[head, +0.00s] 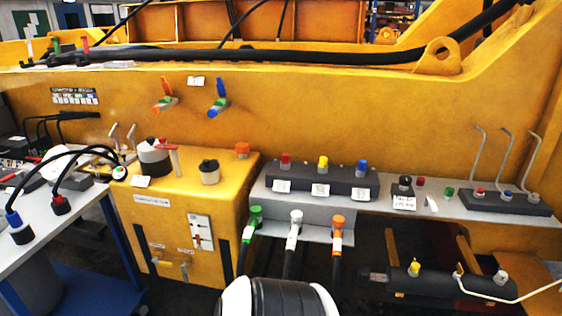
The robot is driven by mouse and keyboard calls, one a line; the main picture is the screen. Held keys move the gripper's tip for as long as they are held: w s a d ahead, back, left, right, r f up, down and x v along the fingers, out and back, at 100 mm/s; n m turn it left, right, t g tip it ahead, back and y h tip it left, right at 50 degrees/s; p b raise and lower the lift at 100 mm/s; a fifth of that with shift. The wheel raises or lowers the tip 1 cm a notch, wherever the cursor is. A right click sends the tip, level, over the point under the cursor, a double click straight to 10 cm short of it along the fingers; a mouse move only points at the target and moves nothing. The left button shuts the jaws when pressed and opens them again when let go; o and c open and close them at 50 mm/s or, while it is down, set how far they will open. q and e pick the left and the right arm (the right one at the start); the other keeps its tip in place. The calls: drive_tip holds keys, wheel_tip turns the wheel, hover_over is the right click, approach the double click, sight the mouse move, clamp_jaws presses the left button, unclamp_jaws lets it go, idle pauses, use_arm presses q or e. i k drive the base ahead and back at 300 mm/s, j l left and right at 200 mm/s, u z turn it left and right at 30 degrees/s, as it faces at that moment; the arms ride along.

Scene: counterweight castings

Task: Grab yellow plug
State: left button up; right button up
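Several small yellow parts show in the head view, and I cannot tell which one is the plug. A yellow cap (323,162) stands upright on a dark block, between a red cap (286,160) and a blue cap (362,167). Another yellow piece (414,268) sits on top of a dark cylinder at the lower right. No gripper fingers show in the view. A white and black rounded part at the bottom centre looks like part of my own body.
The dark block (312,181) rests on a grey ledge (388,206) against the yellow casting (330,105). Green, white and orange connectors (338,222) with cables hang in front. A white table (62,222) with cabled plugs stands left. A white cable (510,296) crosses the lower right.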

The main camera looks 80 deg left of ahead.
sight(323, 160)
drive_tip(key=u, duration=2.4)
